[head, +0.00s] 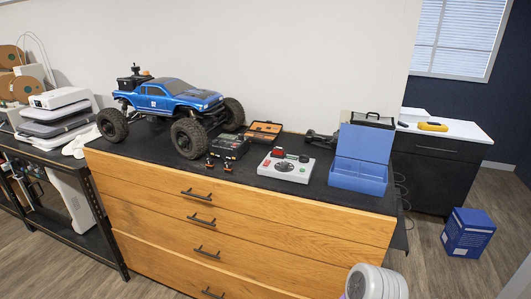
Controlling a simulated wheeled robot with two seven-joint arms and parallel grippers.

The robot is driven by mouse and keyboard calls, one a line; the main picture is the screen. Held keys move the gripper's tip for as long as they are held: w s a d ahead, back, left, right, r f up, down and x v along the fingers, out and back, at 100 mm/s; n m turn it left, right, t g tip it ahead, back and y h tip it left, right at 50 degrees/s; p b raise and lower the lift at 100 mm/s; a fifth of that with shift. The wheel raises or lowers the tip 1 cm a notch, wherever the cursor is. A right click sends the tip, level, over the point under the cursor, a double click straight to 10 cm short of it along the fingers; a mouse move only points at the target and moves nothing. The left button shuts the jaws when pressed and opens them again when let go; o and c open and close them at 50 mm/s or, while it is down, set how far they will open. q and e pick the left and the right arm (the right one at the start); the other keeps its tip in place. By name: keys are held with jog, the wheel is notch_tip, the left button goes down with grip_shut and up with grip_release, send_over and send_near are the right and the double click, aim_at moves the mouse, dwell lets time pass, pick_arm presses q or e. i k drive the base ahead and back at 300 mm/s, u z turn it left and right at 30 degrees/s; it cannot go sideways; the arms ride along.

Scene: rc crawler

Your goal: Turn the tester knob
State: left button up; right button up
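The tester (271,169) looks like a light grey box on the black top of the wooden drawer cabinet (240,215), right of its middle. It has a red part and dark parts on top. A round dark, knob-like part (284,168) shows on its face, too small to read its setting. Neither of my grippers is in view. A rounded grey-white piece at the bottom right edge may be part of my arm.
A blue crawler truck (175,98) stands left of the tester. A black device (228,147) and an orange-black case (263,131) lie between them. An open blue box (358,178) stands close right of the tester. The cabinet top's front strip is mostly clear.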

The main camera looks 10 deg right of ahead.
aim_at(284, 164)
jog(key=z, duration=0.4)
jog(key=i, duration=0.6)
jog(key=z, duration=0.55)
